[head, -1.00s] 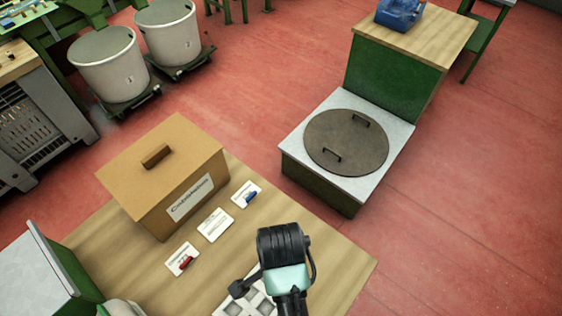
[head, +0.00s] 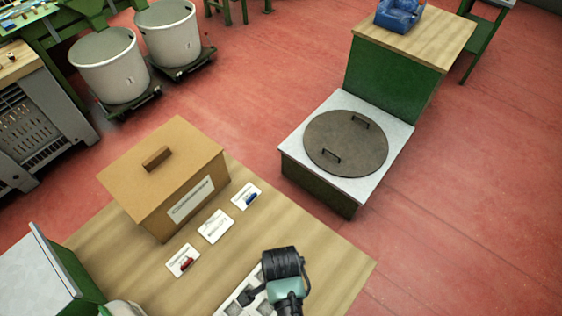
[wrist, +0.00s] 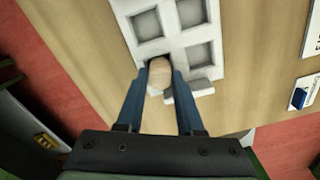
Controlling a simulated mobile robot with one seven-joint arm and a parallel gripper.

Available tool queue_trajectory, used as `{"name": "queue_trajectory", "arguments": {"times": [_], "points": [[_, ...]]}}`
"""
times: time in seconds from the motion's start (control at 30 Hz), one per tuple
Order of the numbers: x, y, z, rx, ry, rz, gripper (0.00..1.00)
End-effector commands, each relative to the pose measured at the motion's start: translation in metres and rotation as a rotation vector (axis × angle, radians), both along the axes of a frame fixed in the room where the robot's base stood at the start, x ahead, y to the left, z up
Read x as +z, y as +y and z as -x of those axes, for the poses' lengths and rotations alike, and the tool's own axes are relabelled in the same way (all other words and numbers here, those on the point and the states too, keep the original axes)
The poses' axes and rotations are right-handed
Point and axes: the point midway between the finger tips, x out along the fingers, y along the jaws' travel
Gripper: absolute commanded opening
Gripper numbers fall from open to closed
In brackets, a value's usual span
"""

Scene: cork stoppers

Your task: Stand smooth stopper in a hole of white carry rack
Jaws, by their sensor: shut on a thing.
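The smooth stopper (wrist: 160,72) is a pale tan, round-topped piece between the two blue fingers of my gripper (wrist: 161,75) in the wrist view. My gripper is shut on it. The white carry rack (wrist: 170,49) has square holes and lies under and beyond the fingertips. The stopper is over the rack's near-left hole in that view; whether its lower end is inside the hole cannot be told. In the head view the rack (head: 228,309) shows at the bottom edge, partly hidden by my wrist.
A tan box (head: 160,180) with a label stands on the wooden table (head: 310,245). Several white cards lie beside it, one with a red item (head: 187,265) and one with a blue item (head: 251,199). The table's right part is clear.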

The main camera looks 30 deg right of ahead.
Motion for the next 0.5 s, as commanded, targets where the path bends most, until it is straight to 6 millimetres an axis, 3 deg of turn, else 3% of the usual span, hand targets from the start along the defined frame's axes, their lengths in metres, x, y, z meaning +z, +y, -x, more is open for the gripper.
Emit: {"name": "queue_trajectory", "arguments": {"times": [0.1,0.13,0.27,0.5], "points": [[-0.0043,0.0000,0.0000,0.000,0.000,0.000,0.00],[-0.0031,0.0000,-0.0001,0.000,0.000,0.000,0.42],[-0.0028,0.0000,-0.0001,0.000,0.000,0.000,0.65],[-0.0026,0.0000,-0.0001,0.000,0.000,0.000,0.66]]}}
